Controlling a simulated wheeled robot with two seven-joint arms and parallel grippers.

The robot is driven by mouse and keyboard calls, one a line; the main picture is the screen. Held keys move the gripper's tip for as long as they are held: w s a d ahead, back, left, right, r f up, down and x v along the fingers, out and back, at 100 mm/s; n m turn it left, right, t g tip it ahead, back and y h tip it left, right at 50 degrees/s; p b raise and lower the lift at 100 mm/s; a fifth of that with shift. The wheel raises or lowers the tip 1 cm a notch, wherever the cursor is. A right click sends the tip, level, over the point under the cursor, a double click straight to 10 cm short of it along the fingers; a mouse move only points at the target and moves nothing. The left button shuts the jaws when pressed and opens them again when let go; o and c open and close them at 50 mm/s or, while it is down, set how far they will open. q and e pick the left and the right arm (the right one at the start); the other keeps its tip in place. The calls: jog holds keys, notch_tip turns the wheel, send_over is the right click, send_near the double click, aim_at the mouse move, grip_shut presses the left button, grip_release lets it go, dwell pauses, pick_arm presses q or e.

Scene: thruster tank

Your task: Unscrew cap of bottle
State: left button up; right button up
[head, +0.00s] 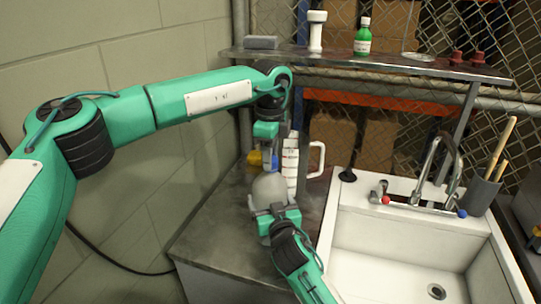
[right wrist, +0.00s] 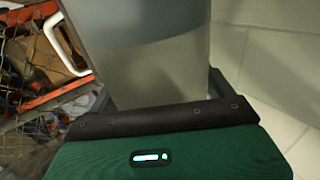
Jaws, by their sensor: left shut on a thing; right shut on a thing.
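A grey-white bottle (head: 270,188) stands near the middle of the grey counter in the head view. It fills the upper middle of the right wrist view (right wrist: 155,60). My right gripper (head: 277,213) reaches in from the front and is shut around the bottle's body; its dark fingers show on both sides of the bottle in the right wrist view (right wrist: 160,92). My left gripper (head: 270,160) points down from above at the bottle's top and is shut. The cap is hidden by its fingers, so I cannot see whether the cap has turned.
A white measuring jug (head: 291,160) with a handle stands close behind the bottle on the counter (head: 215,215). A white sink (head: 400,240) lies to the right. A shelf (head: 390,66) above holds a green bottle (head: 363,38) and other items. The counter's left front is clear.

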pick_arm(q)
jog(key=shift+r, duration=0.15)
jog(key=shift+r, duration=1)
jog(key=shift+r, duration=2)
pick_arm(e)
jog(key=o, duration=1.8)
jog(key=shift+c, duration=0.2)
